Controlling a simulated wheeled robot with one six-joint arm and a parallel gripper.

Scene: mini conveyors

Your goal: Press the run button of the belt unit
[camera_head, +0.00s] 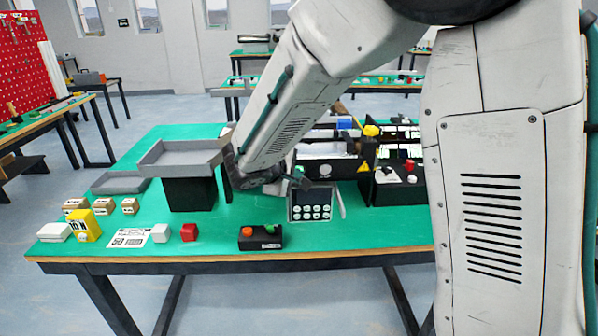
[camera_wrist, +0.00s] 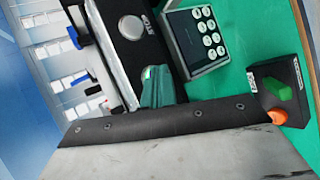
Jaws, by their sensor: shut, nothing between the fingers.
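The belt unit (camera_head: 343,168) is a black-sided conveyor on the green table, and it also shows in the wrist view (camera_wrist: 110,20). A large silver round button (camera_wrist: 131,27) sits on its black side, with a small label beside it that I cannot read. My gripper (camera_head: 298,176) is shut and empty at the unit's left front. In the wrist view its teal fingers (camera_wrist: 158,92) are together close to the black side. A small white and green spot shows just beyond the fingertips, largely hidden by them. I cannot tell whether the fingers touch it.
A grey keypad box (camera_head: 311,206) stands in front of the unit. A black box (camera_head: 262,243) with green and orange buttons lies nearer the table's front edge. A grey tray (camera_head: 181,153) on a black stand is at left.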

